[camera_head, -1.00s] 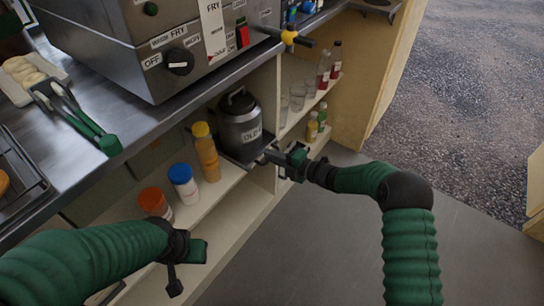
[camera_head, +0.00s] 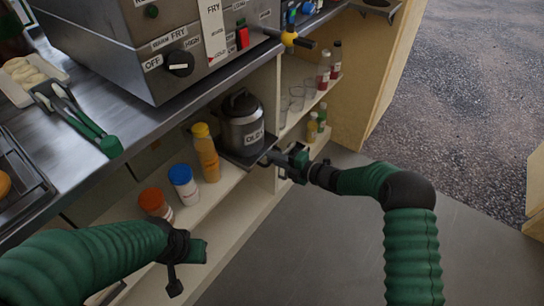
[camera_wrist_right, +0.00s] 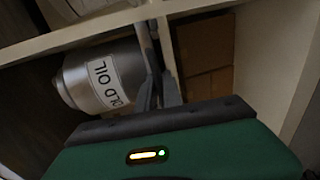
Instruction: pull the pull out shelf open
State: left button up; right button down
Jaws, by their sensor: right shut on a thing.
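The pull out shelf is a thin dark plate (camera_head: 240,160) under the counter. A steel pot with a black lid, labelled OLD OIL (camera_head: 241,118), stands on it. My right gripper (camera_head: 268,158) is at the shelf's front edge, shut on it. In the right wrist view the fingers (camera_wrist_right: 158,88) close on a thin dark part beside the pot (camera_wrist_right: 95,78); the exact grip is partly hidden. My left gripper (camera_head: 187,262) hangs at lower left, away from the shelf, and its fingertips cannot be made out.
An orange-capped jar (camera_head: 154,202), a blue-capped jar (camera_head: 184,184) and a yellow bottle (camera_head: 207,155) stand on the fixed shelf left of the pot. Glasses (camera_head: 297,98) and small bottles stand right of the divider. The floor (camera_head: 310,235) in front is clear.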

jog(key=f+p+v, duration=0.2)
jog(key=p+v, duration=0.1)
jog(key=v, duration=0.9)
jog(key=f+p+v, duration=0.3)
jog(key=v, duration=1)
jog(key=shift+s+d+f+p, duration=0.3)
jog(key=shift+s+d+p, duration=0.05)
jog(key=shift+s+d, duration=0.1)
jog(key=c, duration=1.6)
grip_release()
jog(key=shift+o, duration=0.5)
jog(key=shift+w+r, duration=0.1)
jog(key=p+v, duration=0.5)
jog(key=v, duration=1.2)
jog(key=shift+w, duration=0.15)
